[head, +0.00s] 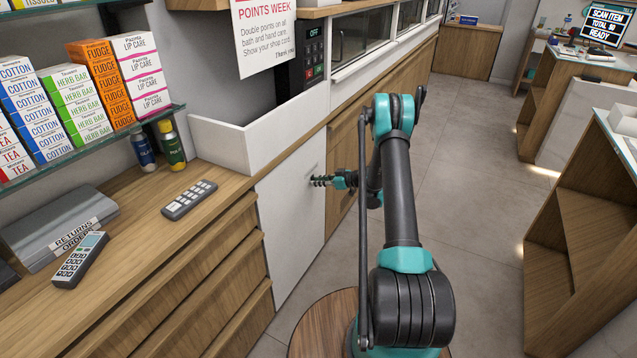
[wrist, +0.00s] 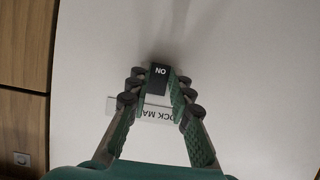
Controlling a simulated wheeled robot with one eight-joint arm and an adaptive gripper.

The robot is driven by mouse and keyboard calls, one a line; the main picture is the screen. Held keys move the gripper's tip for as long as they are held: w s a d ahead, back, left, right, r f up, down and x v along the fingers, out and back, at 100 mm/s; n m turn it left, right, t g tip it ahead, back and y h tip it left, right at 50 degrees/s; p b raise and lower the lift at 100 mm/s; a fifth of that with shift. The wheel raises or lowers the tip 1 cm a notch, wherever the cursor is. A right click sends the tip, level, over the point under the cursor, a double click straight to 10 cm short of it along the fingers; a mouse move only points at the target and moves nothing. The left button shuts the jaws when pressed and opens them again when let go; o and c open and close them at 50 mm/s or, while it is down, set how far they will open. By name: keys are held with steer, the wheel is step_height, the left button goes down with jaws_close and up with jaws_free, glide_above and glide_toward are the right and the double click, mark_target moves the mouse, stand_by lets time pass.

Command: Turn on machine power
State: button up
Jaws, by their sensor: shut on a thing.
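A small black switch piece (wrist: 159,72) marked "ON", upside down in the wrist view, sits on a white panel (head: 290,215). My gripper (wrist: 157,88) is shut on it, one finger on each side. In the head view my gripper (head: 318,181) reaches left to the white panel front, and the switch is too small to make out. A white label (wrist: 153,112) with dark letters, partly covered by the fingers, lies beside the switch. A dark keypad unit (head: 314,52) on the wall above shows "OFF" on its display.
A wooden counter (head: 135,240) at left carries a grey remote (head: 189,199), a handset (head: 80,260) and bottles. A shelf of boxes is above. Wooden shelving (head: 575,230) stands at right. The grey aisle floor (head: 470,200) between is clear.

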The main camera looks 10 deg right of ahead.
steer(key=shift+f, duration=0.1)
jaws_close()
steer(key=shift+f+t+y, duration=0.3)
steer(key=shift+t+y, duration=0.5)
steer(key=shift+y, duration=0.3)
steer(key=o, duration=0.9)
jaws_free()
steer(key=v, duration=0.7)
steer(key=shift+s+d, duration=0.15)
steer(key=shift+d, duration=0.05)
